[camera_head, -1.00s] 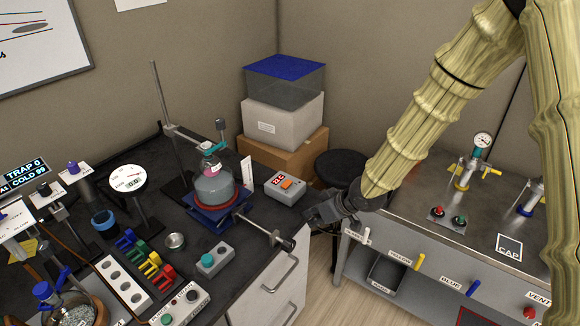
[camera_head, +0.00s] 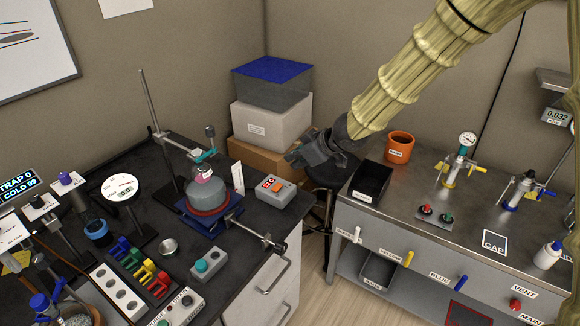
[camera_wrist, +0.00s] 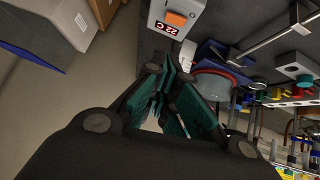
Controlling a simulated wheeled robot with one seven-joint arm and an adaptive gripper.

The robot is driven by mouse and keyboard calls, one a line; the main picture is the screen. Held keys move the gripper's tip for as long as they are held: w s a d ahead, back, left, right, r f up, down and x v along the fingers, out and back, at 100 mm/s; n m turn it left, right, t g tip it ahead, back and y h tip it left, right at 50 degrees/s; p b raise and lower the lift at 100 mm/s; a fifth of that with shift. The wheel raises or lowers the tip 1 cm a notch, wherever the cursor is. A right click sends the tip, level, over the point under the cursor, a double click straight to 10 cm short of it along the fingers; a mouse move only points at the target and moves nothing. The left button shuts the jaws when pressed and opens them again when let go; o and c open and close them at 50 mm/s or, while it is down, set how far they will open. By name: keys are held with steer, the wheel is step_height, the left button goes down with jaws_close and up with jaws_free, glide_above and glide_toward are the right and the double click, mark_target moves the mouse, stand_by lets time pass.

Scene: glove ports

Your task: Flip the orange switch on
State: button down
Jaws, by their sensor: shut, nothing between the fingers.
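The orange switch (camera_head: 276,187) sits on a grey box with a red digital display (camera_head: 268,184), on the right part of the dark bench. It also shows at the top of the wrist view as an orange rocker (camera_wrist: 175,19), beside a red readout that looks like "22 C". My gripper (camera_head: 297,158) is to the right of and above the box, apart from it. In the wrist view my gripper's green-padded fingers (camera_wrist: 172,95) point toward the bench, with nothing held. The fingers are shut.
A flask on a blue stand (camera_head: 207,190) with a metal rod is left of the switch box. Stacked boxes (camera_head: 270,115) stand behind. A black bin (camera_head: 371,180) and orange mug (camera_head: 400,147) sit on the right bench.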

steer(key=p, duration=0.2)
glide_above(278, 189)
steer(key=f, duration=0.6)
steer(key=shift+w+d+f, duration=0.1)
steer(key=shift+w+f, duration=0.2)
steer(key=shift+w, duration=0.1)
step_height(278, 189, down, 2)
steer(key=shift+w+d+f, duration=0.1)
steer(key=shift+d, duration=0.05)
steer(key=shift+w+d+f+p, duration=0.1)
steer(key=shift+f+p, duration=0.2)
steer(key=shift+f, duration=0.55)
steer(key=shift+f, duration=0.1)
steer(key=shift+w+d+f, duration=0.1)
steer(key=shift+f, duration=0.05)
steer(key=shift+s, duration=0.2)
steer(key=shift+s+a, duration=0.5)
steer(key=shift+r, duration=0.25)
